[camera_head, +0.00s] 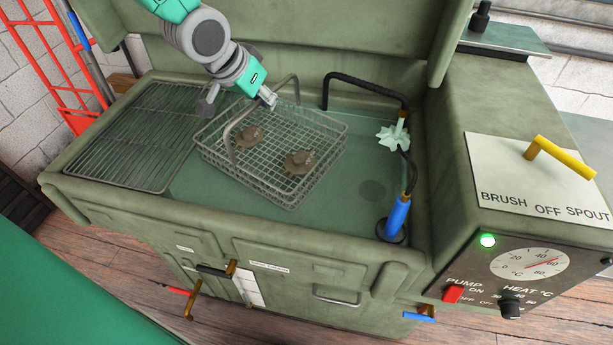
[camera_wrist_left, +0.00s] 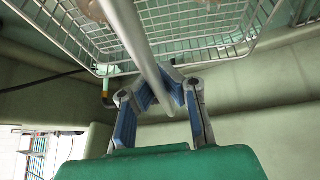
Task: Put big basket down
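The big wire basket (camera_head: 325,120) is over the green wash tank (camera_head: 345,205), level or nearly so, with two brown metal parts (camera_head: 248,137) (camera_head: 299,162) inside. I cannot tell whether its bottom touches the tank floor. Its bail handle (camera_head: 228,135) stands up across it. My left gripper (camera_head: 268,97) is at the middle of this handle. In the left wrist view my left gripper (camera_wrist_left: 165,88) has its fingers closed about the handle bar (camera_wrist_left: 140,45), with the basket mesh (camera_wrist_left: 190,28) beyond. My right gripper is not in view.
A wire drain rack (camera_head: 130,135) lies left of the basket. A black hose (camera_head: 365,85), a pale green finned part (camera_head: 393,137) and a blue brush (camera_head: 397,216) are at the tank's right. The control box (camera_head: 530,265) stands further right. The raised lid is behind.

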